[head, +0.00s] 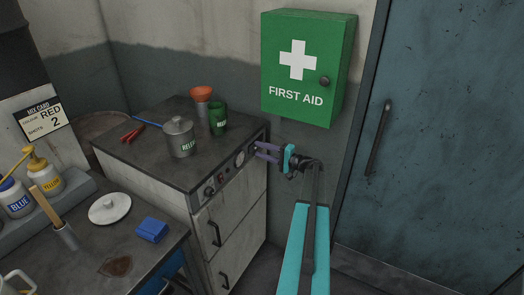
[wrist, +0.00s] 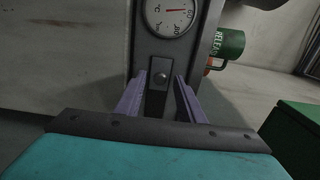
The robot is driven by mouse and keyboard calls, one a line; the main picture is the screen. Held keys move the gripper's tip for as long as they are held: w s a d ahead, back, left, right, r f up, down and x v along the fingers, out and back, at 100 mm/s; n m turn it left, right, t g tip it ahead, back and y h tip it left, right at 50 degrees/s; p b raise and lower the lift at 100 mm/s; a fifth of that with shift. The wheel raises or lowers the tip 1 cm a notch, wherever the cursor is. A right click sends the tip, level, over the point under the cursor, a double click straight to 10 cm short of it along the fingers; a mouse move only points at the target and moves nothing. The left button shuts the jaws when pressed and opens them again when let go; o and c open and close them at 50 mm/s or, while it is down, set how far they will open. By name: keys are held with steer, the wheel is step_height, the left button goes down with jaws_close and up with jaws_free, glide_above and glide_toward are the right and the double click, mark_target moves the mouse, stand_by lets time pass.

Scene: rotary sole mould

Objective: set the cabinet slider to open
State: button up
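The grey cabinet (head: 240,224) stands at the centre of the head view, with a control strip along the top of its front. In the wrist view, a dark narrow block with a round metal stud, apparently the slider (wrist: 158,85), sits on the panel below a dial gauge (wrist: 170,14). My gripper (head: 256,150) has purple fingers pointing at the strip's right end. In the wrist view my gripper (wrist: 160,84) is open, with one finger on each side of the block and gaps visible. Whether the fingers touch the panel is unclear. The slider's marking is not readable.
A green mug (head: 218,121), a lidded pot (head: 179,137) and an orange funnel (head: 202,93) stand on the cabinet top. A green first aid box (head: 303,110) hangs above my gripper. A blue door (head: 430,150) is at right. A cluttered bench (head: 95,240) is at left.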

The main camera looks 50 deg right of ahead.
jaws_close()
steer(key=d+b, duration=0.1)
steer(key=d, duration=0.1)
steer(key=w+d+b, duration=0.1)
steer(key=d+b, duration=0.2)
steer(key=d, duration=0.1)
steer(key=shift+w+f+b, duration=0.1)
steer(key=shift+w+b, duration=0.2)
steer(key=shift+b, duration=0.1)
steer(key=shift+d, duration=0.1)
